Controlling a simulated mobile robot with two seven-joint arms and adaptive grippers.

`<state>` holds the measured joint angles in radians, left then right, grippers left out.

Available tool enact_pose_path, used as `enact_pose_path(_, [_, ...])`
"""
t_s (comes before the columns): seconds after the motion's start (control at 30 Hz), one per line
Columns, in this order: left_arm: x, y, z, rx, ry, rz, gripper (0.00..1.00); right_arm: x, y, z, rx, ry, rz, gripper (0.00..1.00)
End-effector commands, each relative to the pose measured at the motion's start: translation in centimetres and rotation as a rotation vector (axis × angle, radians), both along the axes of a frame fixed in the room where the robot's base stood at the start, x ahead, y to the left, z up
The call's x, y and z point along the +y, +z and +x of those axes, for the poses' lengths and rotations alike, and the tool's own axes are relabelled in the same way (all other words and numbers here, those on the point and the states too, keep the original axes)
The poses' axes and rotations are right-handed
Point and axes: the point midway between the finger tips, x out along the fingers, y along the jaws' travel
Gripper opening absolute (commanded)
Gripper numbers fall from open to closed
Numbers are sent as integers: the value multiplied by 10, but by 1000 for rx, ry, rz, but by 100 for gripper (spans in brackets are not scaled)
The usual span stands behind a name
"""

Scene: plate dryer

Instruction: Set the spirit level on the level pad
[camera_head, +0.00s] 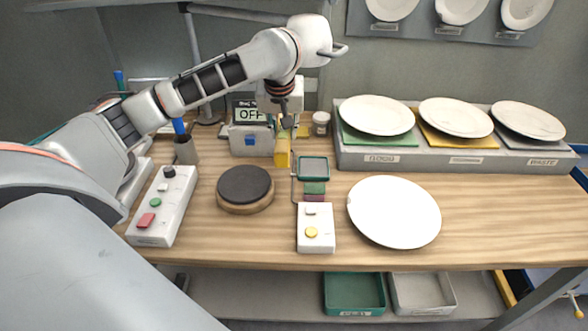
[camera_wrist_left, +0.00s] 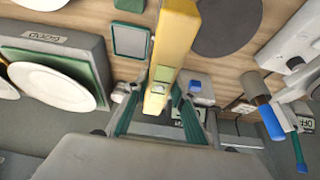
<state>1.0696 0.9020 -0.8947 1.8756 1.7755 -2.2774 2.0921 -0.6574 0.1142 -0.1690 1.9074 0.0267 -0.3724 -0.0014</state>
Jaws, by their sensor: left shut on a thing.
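The yellow spirit level (camera_head: 283,152) is gripped by my left gripper (camera_head: 286,122), which is shut on it over the back middle of the table. In the left wrist view the level (camera_wrist_left: 176,35) runs between the fingers of the gripper (camera_wrist_left: 165,88), with a greenish vial window near them. A square pad with a dark green rim (camera_head: 313,168), probably the level pad, lies just right of the level; it also shows in the left wrist view (camera_wrist_left: 131,41). I cannot tell whether the level touches the table. My right gripper is not in view.
A dark round turntable (camera_head: 245,187) stands left of the pad. A white button box (camera_head: 316,228) and a white plate (camera_head: 394,212) are in front and to the right. A grey plate rack (camera_head: 400,159) stands at the back right. A box with an OFF sign (camera_head: 249,141) is behind.

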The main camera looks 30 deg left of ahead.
Motion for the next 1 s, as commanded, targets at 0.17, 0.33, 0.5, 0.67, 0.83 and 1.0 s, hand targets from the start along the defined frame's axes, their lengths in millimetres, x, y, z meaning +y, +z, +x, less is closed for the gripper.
enact_pose_path(0.17, [0,-43,-2,5,0,-2,0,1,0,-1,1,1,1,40])
enact_pose_path(0.33, [0,-81,-1,3,1,-1,0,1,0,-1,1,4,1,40])
enact_pose_path(0.5, [0,-102,0,-1,1,-1,0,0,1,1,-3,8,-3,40])
enact_pose_path(0.67, [0,-114,0,1,1,-1,0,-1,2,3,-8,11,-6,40])
enact_pose_path(0.83, [0,-138,0,1,1,0,0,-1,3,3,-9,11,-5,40])
enact_pose_path(1.0, [0,-149,0,-2,1,0,0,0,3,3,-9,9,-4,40])
